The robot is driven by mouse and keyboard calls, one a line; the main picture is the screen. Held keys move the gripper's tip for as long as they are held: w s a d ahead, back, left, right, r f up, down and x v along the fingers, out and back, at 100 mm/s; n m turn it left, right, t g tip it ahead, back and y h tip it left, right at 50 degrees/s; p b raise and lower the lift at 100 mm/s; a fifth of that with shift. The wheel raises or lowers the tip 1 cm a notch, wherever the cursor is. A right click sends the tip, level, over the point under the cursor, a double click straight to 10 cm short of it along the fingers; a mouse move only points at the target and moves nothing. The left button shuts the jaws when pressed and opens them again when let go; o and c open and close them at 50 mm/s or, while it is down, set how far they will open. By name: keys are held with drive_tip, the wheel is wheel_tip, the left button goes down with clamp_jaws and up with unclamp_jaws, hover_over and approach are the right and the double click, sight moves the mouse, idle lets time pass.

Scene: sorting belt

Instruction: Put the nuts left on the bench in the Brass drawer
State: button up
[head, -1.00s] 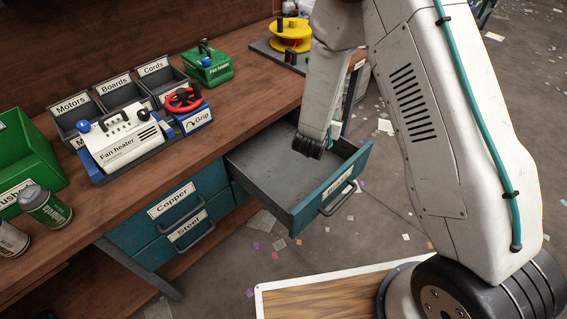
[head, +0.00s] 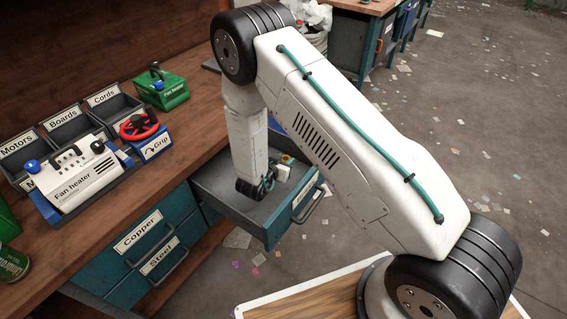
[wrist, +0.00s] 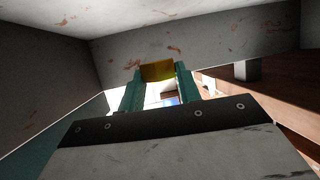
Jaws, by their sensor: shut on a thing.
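My gripper (head: 284,168) is at the open drawer (head: 225,207), low over or inside it, with my forearm partly covering the drawer. In the wrist view its two teal fingers (wrist: 158,88) are shut on a yellow, brass-coloured nut (wrist: 157,71). Grey scuffed drawer walls surround the fingers there. The open drawer has a teal front and a grey inside; its label is too small and slanted to read. The part of the drawer floor in sight looks bare. No loose nuts show on the visible bench (head: 190,150); part of the bench is hidden by my arm.
Closed drawers labelled Copper (head: 140,232) and Steel (head: 160,256) sit to the left. Open floor lies to the right.

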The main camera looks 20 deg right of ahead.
drive_tip(key=shift+f, duration=0.6)
drive_tip(key=shift+f, duration=0.1)
drive_tip(key=shift+f, duration=0.4)
drive_tip(key=shift+f, duration=0.1)
drive_tip(key=o, duration=1)
